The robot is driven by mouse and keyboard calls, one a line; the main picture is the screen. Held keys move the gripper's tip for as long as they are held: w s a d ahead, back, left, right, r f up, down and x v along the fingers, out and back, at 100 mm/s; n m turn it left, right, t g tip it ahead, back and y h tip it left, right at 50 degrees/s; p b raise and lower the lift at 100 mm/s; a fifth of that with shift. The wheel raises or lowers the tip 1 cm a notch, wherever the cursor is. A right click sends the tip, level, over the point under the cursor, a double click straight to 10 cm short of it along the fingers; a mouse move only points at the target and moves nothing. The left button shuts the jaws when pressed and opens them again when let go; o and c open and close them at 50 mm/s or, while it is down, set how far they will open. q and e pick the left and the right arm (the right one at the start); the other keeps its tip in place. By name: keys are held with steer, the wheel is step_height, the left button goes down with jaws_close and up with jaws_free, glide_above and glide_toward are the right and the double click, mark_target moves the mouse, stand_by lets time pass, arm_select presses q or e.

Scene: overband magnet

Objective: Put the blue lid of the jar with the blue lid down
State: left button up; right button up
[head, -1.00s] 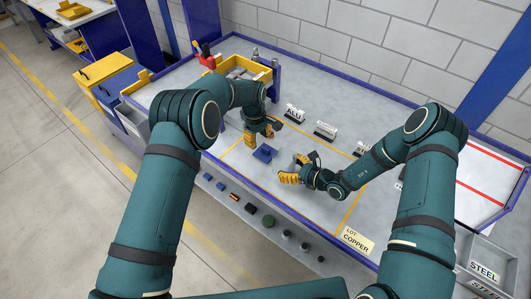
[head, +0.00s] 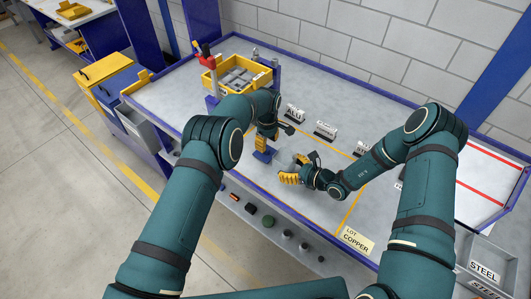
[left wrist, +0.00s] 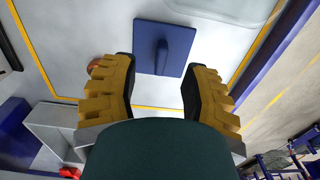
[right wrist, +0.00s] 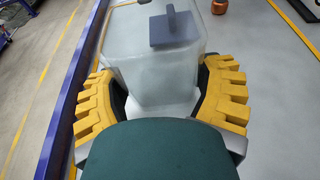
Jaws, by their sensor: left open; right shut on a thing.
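The blue lid (head: 262,156), a square plate with a raised grip, lies flat below my left gripper (head: 268,134) and appears to rest on the table. In the left wrist view the lid (left wrist: 165,48) shows beyond the open, empty fingers (left wrist: 158,85), apart from them. My right gripper (head: 296,170) is low over the table, right of the lid. In the right wrist view its fingers (right wrist: 160,95) are shut on a clear jar (right wrist: 150,75). The lid (right wrist: 174,27) shows at the jar's far end, seemingly through its clear wall. The jar is hardly visible in the head view.
Labelled blocks (head: 325,131) stand behind the grippers. A copper-coloured piece (right wrist: 219,6) is near the lid. Small items line the front edge.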

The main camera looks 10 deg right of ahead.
arm_select(q)
steer(key=f, duration=0.4)
steer(key=shift+w+a+f, duration=0.15)
steer(key=shift+a+f, duration=0.05)
steer(key=shift+a, duration=0.05)
jaws_close()
